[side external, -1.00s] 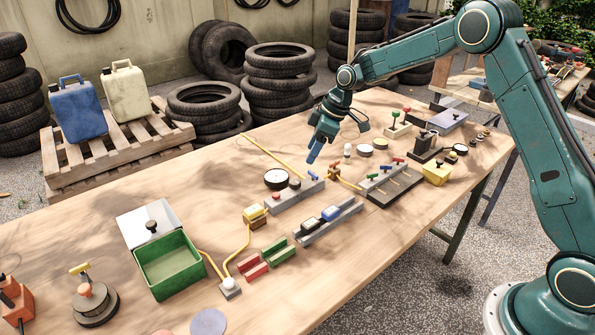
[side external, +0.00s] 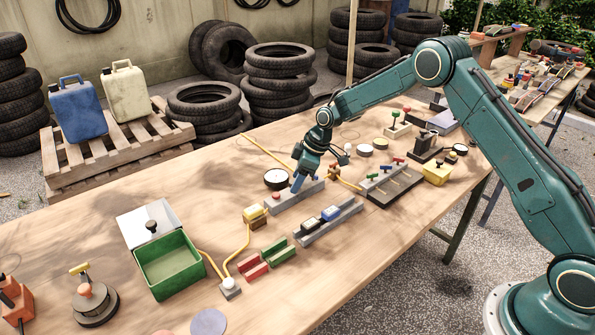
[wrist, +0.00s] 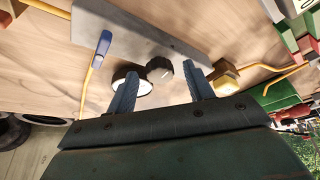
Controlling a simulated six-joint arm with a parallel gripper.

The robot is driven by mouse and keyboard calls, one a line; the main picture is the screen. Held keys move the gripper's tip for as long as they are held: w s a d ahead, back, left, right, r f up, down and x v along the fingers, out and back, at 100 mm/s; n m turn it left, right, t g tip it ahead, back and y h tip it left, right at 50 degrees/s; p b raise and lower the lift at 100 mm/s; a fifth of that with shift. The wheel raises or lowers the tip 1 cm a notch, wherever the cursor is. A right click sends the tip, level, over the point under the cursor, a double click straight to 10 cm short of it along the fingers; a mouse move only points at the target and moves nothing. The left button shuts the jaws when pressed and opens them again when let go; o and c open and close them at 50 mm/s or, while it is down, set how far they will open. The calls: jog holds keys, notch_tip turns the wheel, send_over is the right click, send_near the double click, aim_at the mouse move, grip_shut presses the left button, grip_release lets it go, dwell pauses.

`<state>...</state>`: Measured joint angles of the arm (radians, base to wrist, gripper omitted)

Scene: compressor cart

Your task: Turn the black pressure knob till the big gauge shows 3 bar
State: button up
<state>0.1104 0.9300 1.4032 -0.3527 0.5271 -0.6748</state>
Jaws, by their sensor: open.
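The black pressure knob (wrist: 159,69) shows in the wrist view between the fingertips of my gripper (wrist: 160,78), with a gap to either side. In the side view my gripper (side external: 300,185) is low over the grey base (side external: 284,206) and hides the knob. The gripper is open and empty, pointing down. The big round gauge (side external: 276,178) has a black rim and pale face and stands just left of the gripper. In the wrist view the gauge (wrist: 146,87) is partly behind the left finger. Its needle cannot be read.
A blue lever (wrist: 103,44) sits close by on the grey base. A red button (side external: 276,197) is at its left end. A yellow block (side external: 254,213) stands further left. A grey rail with small blocks (side external: 330,220) lies in front. Open wood lies left of the gauge.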

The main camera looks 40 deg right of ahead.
jog(key=c, duration=1)
